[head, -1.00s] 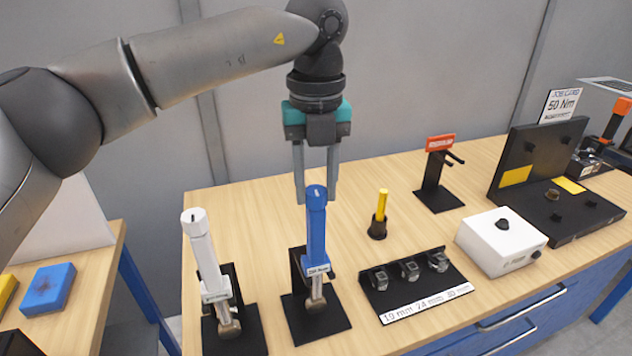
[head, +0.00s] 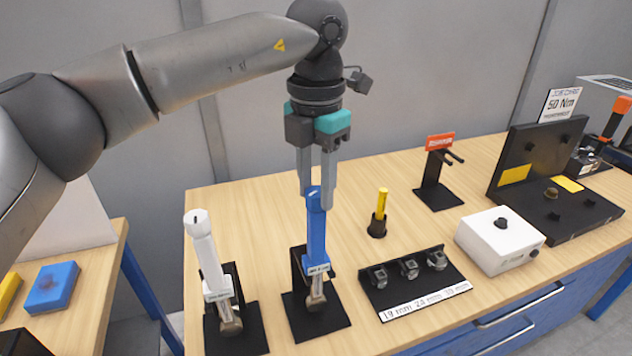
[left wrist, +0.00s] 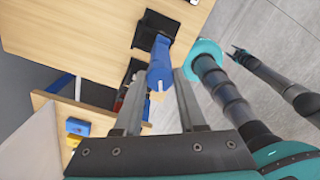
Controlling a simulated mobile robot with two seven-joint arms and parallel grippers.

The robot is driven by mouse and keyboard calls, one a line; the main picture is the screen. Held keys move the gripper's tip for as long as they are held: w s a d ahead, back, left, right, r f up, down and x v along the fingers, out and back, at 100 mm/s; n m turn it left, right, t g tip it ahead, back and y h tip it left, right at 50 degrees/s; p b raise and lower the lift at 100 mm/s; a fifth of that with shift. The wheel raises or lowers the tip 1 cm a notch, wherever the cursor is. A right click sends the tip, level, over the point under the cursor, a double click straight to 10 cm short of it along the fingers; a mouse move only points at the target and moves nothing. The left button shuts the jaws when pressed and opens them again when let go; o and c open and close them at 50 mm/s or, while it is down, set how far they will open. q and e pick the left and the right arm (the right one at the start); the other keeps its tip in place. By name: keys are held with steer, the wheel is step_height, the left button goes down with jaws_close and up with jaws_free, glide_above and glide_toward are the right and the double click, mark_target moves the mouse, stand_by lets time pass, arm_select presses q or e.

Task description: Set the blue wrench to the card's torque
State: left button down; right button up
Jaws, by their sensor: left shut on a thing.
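The blue wrench (head: 316,240) stands upright in its black stand (head: 329,321), a small label on its lower part. My left gripper (head: 317,200) is above it, pointing down, its two fingers shut on the top end of the handle. In the left wrist view the wrench's blue end (left wrist: 158,78), with a pale mark, lies between the fingers (left wrist: 157,100). The scale reading is too small to make out. The job card (head: 560,104) at the back right reads 50 Nm.
A white wrench (head: 207,260) stands close left of the blue one. To the right are a yellow-handled tool (head: 382,203), a socket rack (head: 420,297), a white box (head: 498,243) and an orange-topped stand (head: 438,185). Bare wood lies behind the wrenches.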

mark_target(316, 191)
arm_select(q)
steer(key=m, duration=0.5)
steer(key=shift+m+p, duration=0.3)
steer(key=m, duration=0.5)
steer(key=shift+m, duration=0.4)
steer(key=shift+c, duration=2.4)
jaws_free()
step_height(316, 191, up, 15)
steer(key=p, duration=0.1)
steer(key=shift+r+p, duration=0.2)
steer(key=shift+p, duration=0.15)
